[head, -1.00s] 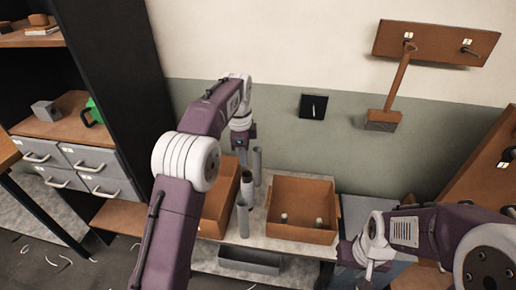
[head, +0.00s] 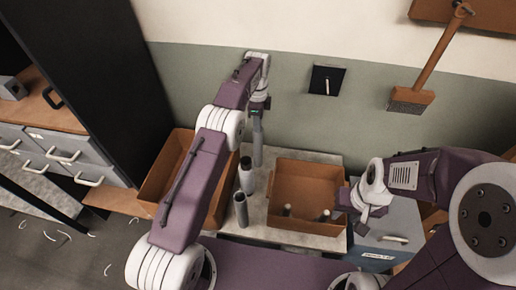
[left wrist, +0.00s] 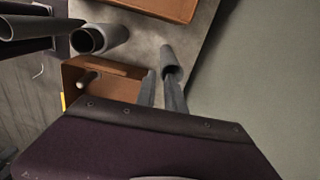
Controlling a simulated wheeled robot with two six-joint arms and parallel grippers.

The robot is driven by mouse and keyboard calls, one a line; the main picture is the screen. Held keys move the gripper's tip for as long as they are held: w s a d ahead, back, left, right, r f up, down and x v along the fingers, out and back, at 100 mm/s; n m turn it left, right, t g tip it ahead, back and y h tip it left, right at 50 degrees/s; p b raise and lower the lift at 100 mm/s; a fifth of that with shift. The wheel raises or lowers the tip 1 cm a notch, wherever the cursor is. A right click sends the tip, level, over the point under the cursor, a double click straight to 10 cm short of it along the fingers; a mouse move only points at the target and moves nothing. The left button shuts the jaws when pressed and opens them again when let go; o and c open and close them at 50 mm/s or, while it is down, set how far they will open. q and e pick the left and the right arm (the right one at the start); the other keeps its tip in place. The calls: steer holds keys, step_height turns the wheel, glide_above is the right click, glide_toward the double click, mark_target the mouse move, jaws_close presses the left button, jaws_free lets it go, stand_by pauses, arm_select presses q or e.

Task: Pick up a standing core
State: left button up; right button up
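A grey tubular core (head: 258,147) stands upright at the back of the work surface, near the wall. My left gripper (head: 259,106) is right above its top. In the left wrist view the fingers (left wrist: 162,92) are apart, and the core (left wrist: 168,54) shows just beyond the right fingertip, not clearly between them. Two more hollow grey cores stand nearer me, one behind (head: 246,176) and one in front (head: 240,209). My right gripper (head: 354,212) hangs by the right bin's right edge; its fingers look apart and hold nothing visible.
An orange-brown bin (head: 338,172) with short pale pegs inside stands right of the cores. Another bin (head: 160,178) stands left, partly behind my left arm. A grey-blue box with a handle (head: 397,225) is at right. The wall is close behind.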

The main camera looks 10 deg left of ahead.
arm_select(q)
step_height(320, 180, down, 5)
steer(key=shift+w+f+b, duration=0.1)
steer(key=shift+f+b, duration=0.1)
steer(key=shift+b, duration=0.25)
step_height(320, 180, down, 6)
jaws_close()
steer(key=shift+r, duration=0.15)
stand_by(1.3)
step_height(320, 180, up, 10)
steer(key=shift+w+f+p, duration=0.1)
steer(key=shift+p, duration=0.4)
stand_by(1.6)
